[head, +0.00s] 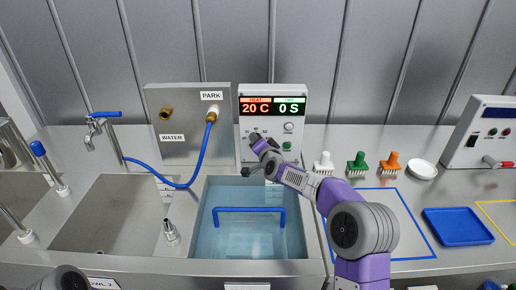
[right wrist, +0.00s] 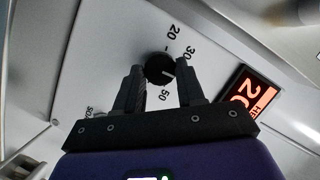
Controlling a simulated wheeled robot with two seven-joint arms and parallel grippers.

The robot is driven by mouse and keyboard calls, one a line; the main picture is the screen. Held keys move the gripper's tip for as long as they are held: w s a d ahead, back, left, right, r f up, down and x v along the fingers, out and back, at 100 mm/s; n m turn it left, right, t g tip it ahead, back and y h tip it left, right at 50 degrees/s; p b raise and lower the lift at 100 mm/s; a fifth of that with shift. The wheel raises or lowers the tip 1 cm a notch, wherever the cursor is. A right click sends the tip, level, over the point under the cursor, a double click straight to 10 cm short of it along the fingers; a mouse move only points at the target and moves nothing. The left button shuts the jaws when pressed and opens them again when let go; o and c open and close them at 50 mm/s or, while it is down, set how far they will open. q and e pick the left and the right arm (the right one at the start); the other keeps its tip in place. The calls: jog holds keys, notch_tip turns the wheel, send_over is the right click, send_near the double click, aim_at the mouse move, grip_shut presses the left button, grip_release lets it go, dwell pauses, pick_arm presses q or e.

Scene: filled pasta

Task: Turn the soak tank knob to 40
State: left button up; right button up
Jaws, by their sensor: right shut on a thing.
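The soak tank's control box (head: 272,104) stands behind the tank; its red heat display (head: 256,108) reads 20 C and the green one (head: 290,108) reads 0 S. My right gripper (head: 258,142) is at the box's lower left and hides the knob in the head view. In the right wrist view, the black knob (right wrist: 159,67) sits between the two fingers of my right gripper (right wrist: 161,76), which is shut on it. A light mark on the knob faces the right finger, between 30 and 50. My left gripper is out of view.
The water-filled soak tank (head: 204,250) with a blue handle (head: 250,210) lies below my right forearm. A blue hose (head: 200,165) hangs at the left. Brushes (head: 357,163), a white bowl (head: 422,169) and a blue tray (head: 458,226) are on the right counter.

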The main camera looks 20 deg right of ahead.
jog(key=shift+m, duration=0.4)
jog(key=o, duration=1)
jog(key=shift+a, duration=0.1)
jog(key=shift+o, duration=0.2)
jog(key=s+r, duration=0.1)
jog(key=s, duration=0.6)
jog(key=shift+s+d, duration=0.2)
jog(key=shift+r, duration=0.1)
